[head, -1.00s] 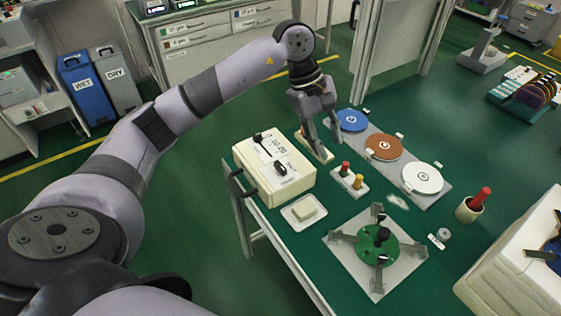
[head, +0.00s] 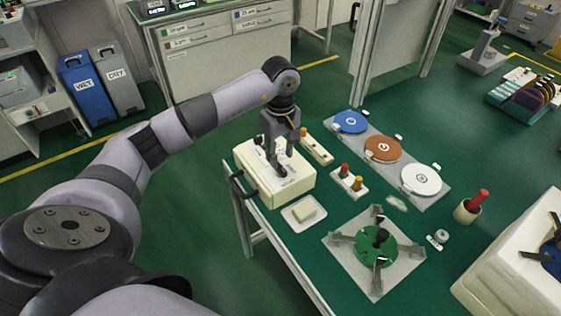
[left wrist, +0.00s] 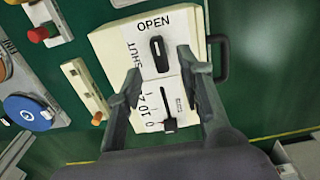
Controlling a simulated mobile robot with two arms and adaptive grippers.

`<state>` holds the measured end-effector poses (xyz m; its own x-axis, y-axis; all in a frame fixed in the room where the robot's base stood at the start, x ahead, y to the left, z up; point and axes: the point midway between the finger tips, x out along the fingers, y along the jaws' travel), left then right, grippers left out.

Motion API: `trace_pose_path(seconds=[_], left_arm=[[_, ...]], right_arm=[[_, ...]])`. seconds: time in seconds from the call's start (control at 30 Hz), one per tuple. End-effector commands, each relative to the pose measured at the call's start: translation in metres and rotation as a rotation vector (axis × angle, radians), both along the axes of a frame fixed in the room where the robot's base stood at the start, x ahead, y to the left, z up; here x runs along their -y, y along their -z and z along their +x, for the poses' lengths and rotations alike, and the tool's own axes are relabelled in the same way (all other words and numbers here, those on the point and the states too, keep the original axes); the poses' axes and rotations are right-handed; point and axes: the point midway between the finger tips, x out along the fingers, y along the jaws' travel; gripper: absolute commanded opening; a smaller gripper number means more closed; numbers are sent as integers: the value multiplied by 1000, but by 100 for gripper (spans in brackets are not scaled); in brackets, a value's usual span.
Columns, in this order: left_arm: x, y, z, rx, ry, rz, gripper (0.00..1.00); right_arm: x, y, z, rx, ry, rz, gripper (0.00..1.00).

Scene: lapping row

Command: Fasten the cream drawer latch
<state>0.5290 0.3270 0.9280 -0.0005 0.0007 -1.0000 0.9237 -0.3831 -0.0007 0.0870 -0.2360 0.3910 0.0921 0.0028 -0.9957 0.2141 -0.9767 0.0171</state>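The cream box (head: 262,189) stands at the table's near left corner, with a black handle (head: 236,184) on its left side. In the left wrist view its top carries the labels OPEN and SHUT, a black latch lever (left wrist: 157,54) lined up toward OPEN, and a black slider (left wrist: 169,125) at the 0 end of a scale. My left gripper (head: 281,163) is over the box top, pointing down. It also shows in the left wrist view (left wrist: 160,74), open, its fingers apart either side of the lever and scale. Contact with the lever cannot be told. My right gripper is not in view.
A cream strip with an orange end (head: 316,150) lies just behind the box. A peg block (head: 349,188), a white dish (head: 290,215) and a green fixture (head: 366,250) stand close by. Coloured discs (head: 382,149) lie beyond.

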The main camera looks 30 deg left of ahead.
Motion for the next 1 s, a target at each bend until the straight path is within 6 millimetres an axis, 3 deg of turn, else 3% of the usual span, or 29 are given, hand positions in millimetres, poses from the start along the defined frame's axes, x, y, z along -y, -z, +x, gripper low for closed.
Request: trace_pose_path(seconds=[0.1, 0.3, 0.67, 1.0], left_arm=[[0, 21, -1, -4, -1, -1, 35], [0, 42, 0, -1, -1, -2, 35], [0, 48, 0, 1, -1, 0, 35], [0, 47, 0, 1, -1, -1, 12]], right_arm=[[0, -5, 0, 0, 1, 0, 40], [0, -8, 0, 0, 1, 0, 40], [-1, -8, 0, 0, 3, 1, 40], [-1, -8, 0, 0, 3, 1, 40]])
